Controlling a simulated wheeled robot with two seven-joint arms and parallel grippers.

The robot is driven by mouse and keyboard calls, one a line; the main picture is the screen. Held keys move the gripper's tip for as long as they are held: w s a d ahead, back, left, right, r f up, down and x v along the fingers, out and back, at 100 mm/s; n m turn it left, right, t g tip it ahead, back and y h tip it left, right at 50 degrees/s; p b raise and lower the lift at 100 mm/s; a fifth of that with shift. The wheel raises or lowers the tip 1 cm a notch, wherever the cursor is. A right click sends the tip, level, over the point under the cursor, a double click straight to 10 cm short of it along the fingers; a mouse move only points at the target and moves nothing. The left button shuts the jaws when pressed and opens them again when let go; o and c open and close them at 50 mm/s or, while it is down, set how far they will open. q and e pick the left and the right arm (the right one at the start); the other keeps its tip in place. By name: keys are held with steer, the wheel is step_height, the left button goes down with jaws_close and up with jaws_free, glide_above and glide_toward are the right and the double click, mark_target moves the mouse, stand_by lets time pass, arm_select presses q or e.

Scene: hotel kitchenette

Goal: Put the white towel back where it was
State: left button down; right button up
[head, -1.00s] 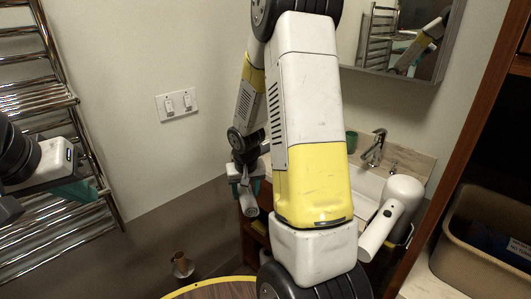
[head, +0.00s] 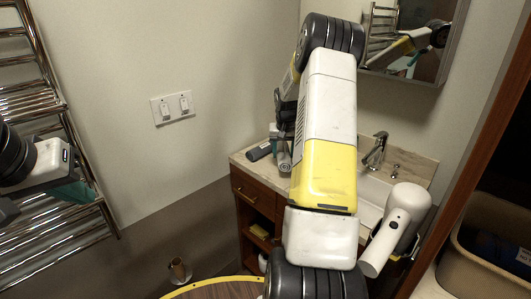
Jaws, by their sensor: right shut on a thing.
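I cannot make out a white towel anywhere in view. My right gripper (head: 284,160) points down over the left end of the sink counter, partly hidden by its own arm. It is shut on a small greyish thing, too small and covered to identify. My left gripper (head: 75,192) is at the left edge, in front of the chrome towel rack (head: 95,212). Its teal finger shows and no held thing is seen, but its opening is unclear.
A dark grey cylinder (head: 259,152) lies on the counter (head: 420,165) left of my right gripper. The faucet (head: 375,150) and a white hair-dryer-shaped thing (head: 400,215) are right of my arm. A beige bin (head: 485,250) stands at right.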

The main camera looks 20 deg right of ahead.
steer(key=shift+w+d+f, duration=0.1)
steer(key=shift+w+d, duration=0.5)
steer(key=shift+w, duration=0.25)
steer(key=shift+f, duration=1.7)
steer(key=shift+a+f, duration=0.1)
steer(key=shift+f, duration=0.05)
steer(key=o, duration=1.6)
steer(key=shift+c, duration=0.2)
